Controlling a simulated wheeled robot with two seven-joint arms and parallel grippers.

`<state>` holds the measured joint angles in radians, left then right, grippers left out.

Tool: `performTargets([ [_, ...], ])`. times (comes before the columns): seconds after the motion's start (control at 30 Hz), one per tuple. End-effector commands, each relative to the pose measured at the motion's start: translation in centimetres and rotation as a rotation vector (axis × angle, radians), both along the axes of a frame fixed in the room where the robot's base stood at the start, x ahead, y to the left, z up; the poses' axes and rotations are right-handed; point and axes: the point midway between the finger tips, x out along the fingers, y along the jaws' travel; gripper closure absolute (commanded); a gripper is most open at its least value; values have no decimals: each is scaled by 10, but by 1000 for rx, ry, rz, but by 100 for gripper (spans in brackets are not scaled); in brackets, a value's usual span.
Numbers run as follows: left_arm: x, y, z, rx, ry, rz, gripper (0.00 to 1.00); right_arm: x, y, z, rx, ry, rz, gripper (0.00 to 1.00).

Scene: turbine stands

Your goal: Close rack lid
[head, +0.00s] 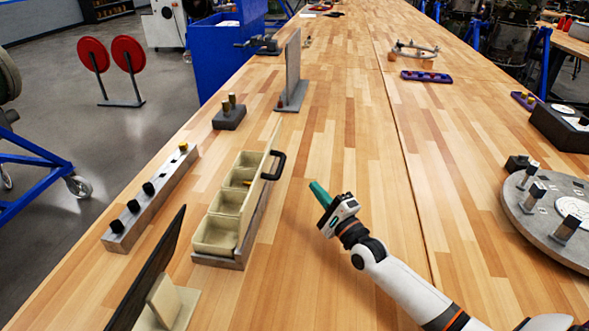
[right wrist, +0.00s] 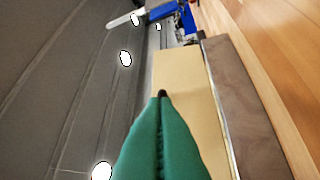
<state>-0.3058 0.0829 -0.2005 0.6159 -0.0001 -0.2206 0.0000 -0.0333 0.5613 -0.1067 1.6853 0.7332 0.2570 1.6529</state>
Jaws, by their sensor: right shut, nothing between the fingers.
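The rack (head: 215,249) is a long cream box with several open compartments on a grey base, left of centre in the head view. Its lid (head: 257,190) stands upright along the rack's right side, so the compartments are uncovered. A black handle (head: 275,166) sticks out from the lid's right face near its far end. My right gripper (head: 319,193) has green fingers, shut and empty, to the right of the lid and apart from it. In the right wrist view, the shut fingers (right wrist: 162,98) point toward a cream panel (right wrist: 182,75), with a dark tip showing just beyond them. My left gripper is not in view.
A grey bar with black knobs (head: 150,200) lies left of the rack. A dark upright panel (head: 145,270) stands in front. A grey block with pegs (head: 229,117) and an upright grey plate (head: 292,70) are behind.

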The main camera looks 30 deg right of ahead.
Motion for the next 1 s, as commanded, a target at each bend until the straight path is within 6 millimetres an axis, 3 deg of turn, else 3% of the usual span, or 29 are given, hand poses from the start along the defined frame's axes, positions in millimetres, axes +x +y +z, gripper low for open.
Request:
performTargets([
  [0.2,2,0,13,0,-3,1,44,46,5,16,-1,-1,-1,100],
  [0.3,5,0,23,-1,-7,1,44,53,19,22,4,0,1,100],
  [0.53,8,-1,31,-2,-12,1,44,63,33,26,2,1,0,100],
  [1.0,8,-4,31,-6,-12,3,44,65,34,26,-6,4,0,100],
])
